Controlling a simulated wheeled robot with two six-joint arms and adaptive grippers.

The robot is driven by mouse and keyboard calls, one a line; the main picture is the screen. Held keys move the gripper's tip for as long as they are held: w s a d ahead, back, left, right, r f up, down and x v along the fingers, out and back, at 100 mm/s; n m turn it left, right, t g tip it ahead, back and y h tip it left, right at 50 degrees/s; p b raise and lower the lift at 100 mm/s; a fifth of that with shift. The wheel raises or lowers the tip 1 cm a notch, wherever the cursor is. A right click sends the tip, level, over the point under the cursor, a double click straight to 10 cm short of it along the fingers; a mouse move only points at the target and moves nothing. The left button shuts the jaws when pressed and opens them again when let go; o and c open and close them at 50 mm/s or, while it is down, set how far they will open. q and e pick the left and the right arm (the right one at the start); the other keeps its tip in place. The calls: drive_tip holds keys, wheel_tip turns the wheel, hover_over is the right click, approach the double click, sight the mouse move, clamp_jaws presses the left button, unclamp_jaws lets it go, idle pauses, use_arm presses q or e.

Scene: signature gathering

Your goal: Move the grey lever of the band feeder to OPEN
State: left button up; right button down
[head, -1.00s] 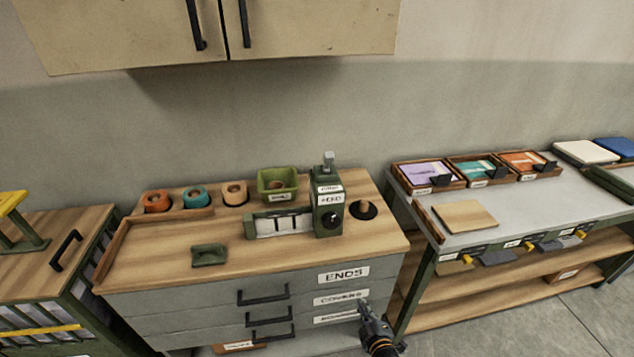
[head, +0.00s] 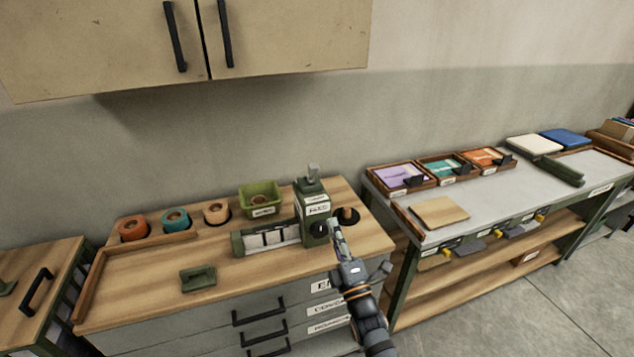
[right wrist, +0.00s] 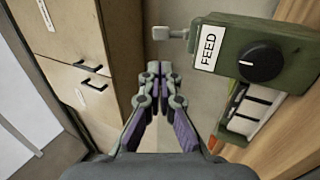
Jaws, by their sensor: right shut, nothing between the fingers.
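The band feeder (head: 313,208) is a dark green upright housing with a white label and a black round knob, on the wooden top of the drawer unit. Its small grey lever (head: 313,172) stands up from the top of the housing. In the right wrist view the feeder (right wrist: 285,35) is at the upper right, its label reading FEED, and the grey lever (right wrist: 170,33) sticks out to the left. My right gripper (head: 336,226) is shut and empty, in front of the feeder's right side in the head view. In the right wrist view its fingertips (right wrist: 160,72) are apart from the lever. My left gripper is out of view.
Tape rolls (head: 176,221) and a green bin (head: 262,198) stand left of the feeder. A dark spool post (head: 346,216) is just right of it. The wall cabinet (head: 90,45) hangs above. A grey table (head: 490,203) with trays stands to the right.

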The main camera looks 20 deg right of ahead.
sight(314, 172)
drive_tip(key=p+x, duration=0.4)
drive_tip(key=x, duration=0.8)
drive_tip(key=shift+w+r, duration=0.2)
drive_tip(key=shift+r, duration=0.05)
drive_tip(key=shift+w+r, duration=0.1)
drive_tip(key=shift+w, duration=0.5)
